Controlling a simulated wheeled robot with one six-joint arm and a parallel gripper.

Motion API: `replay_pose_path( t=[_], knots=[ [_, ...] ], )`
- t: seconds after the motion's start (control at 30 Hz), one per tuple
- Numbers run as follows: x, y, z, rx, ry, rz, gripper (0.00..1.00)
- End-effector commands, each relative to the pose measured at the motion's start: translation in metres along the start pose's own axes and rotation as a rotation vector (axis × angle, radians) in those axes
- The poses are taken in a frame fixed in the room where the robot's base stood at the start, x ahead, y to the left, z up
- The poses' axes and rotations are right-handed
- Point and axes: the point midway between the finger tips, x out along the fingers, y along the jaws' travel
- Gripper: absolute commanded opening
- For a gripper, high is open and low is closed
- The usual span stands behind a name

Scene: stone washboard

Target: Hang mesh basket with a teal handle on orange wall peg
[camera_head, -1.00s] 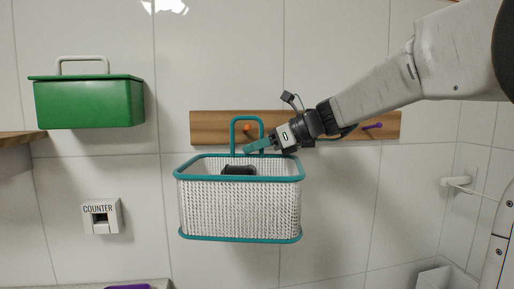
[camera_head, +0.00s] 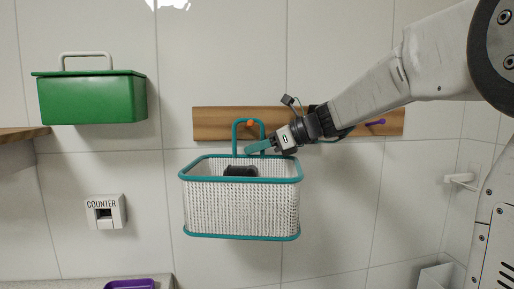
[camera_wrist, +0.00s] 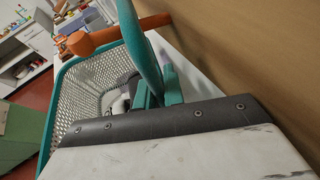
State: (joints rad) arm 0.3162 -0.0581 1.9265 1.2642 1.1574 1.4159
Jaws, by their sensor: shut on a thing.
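The mesh basket (camera_head: 240,207), white with teal rims, hangs upright in front of the wall; it also shows in the wrist view (camera_wrist: 90,90). Its teal handle (camera_head: 235,136) stands up as a loop at the back. The orange wall peg (camera_head: 250,124) shows inside the loop, just under its top bar. In the wrist view the orange peg (camera_wrist: 90,40) crosses behind a teal handle bar (camera_wrist: 143,48). My gripper (camera_head: 260,147) is shut on the right side of the handle. A dark object (camera_head: 240,171) lies in the basket. Whether handle and peg touch is unclear.
A wooden board (camera_head: 212,123) on the tiled wall bears the pegs, with a purple peg (camera_head: 376,122) at right. A green box (camera_head: 92,100) is at upper left, above a counter box (camera_head: 105,211). A purple tray (camera_head: 130,284) shows at the bottom.

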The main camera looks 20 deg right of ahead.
Motion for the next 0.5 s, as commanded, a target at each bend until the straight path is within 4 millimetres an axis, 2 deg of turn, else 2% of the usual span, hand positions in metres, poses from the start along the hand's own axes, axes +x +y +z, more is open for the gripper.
replay_pose_path(
  t=[0.23,0.3,0.33,0.37,0.5],
  knots=[
    [-0.0002,0.0001,0.0006,0.000,-0.001,0.000,0.00],
    [-0.0002,0.0001,0.0006,0.000,-0.001,0.000,0.24],
    [-0.0002,0.0001,0.0006,0.000,-0.001,0.000,0.32],
    [-0.0002,0.0001,0.0006,0.000,-0.001,0.000,0.35],
    [-0.0001,0.0002,0.0003,0.000,0.000,0.000,0.35]
  ],
)
